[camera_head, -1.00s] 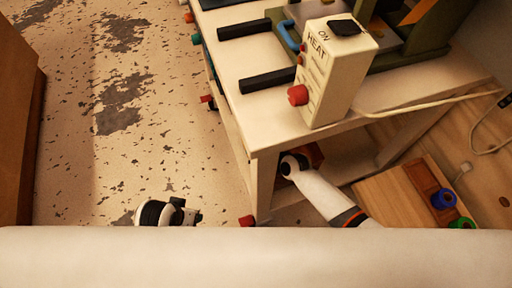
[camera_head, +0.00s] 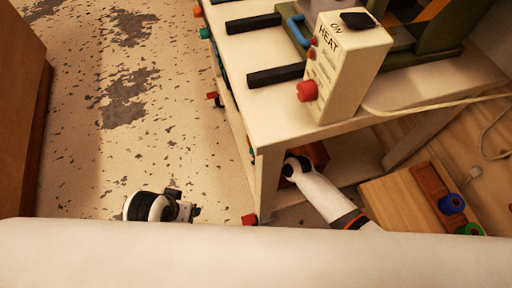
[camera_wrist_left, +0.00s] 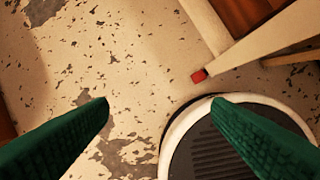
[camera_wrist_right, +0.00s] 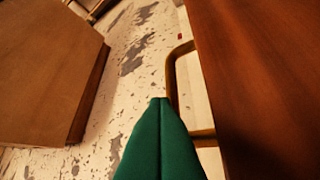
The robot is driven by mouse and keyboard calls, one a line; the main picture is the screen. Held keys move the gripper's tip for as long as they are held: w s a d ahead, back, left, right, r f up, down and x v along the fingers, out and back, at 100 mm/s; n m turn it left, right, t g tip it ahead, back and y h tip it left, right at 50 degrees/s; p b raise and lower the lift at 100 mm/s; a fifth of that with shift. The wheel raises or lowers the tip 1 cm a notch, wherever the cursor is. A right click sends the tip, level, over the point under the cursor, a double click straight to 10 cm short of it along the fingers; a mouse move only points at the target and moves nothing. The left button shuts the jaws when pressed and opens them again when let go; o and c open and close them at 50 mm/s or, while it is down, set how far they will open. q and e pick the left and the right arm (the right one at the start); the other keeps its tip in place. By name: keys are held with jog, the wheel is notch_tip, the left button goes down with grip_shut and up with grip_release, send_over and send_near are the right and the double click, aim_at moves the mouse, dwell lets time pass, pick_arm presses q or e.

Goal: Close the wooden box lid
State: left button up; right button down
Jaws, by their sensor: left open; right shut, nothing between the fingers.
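A red-brown wooden piece (camera_head: 317,153) shows under the table in the head view, partly behind my right arm; I cannot tell whether it is the box. In the right wrist view a large red-brown wooden panel (camera_wrist_right: 265,75) fills the right side, with a brown loop like a handle (camera_wrist_right: 171,75) beside it. No lid edge or hinge can be made out. My right gripper (camera_wrist_right: 160,100) is shut and empty, close to the loop and left of the panel; I cannot tell whether it touches. My left gripper (camera_wrist_left: 160,104) is open and empty above the floor.
The white table (camera_head: 268,119) carries a HEAT control box (camera_head: 343,70) with a trailing cable. A wooden board (camera_head: 392,205) with blue and green rolls lies at the right. A brown cabinet (camera_head: 20,110) stands at the far left. The floor between is clear.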

jog(key=shift+d+r, duration=0.1)
jog(key=shift+r, duration=0.05)
pick_arm(q)
notch_tip(320, 180, down, 15)
jog(key=s+g+p, duration=0.1)
jog(key=p, duration=0.3)
jog(key=shift+s, duration=0.4)
pick_arm(e)
notch_tip(320, 180, up, 10)
jog(key=shift+f, duration=0.2)
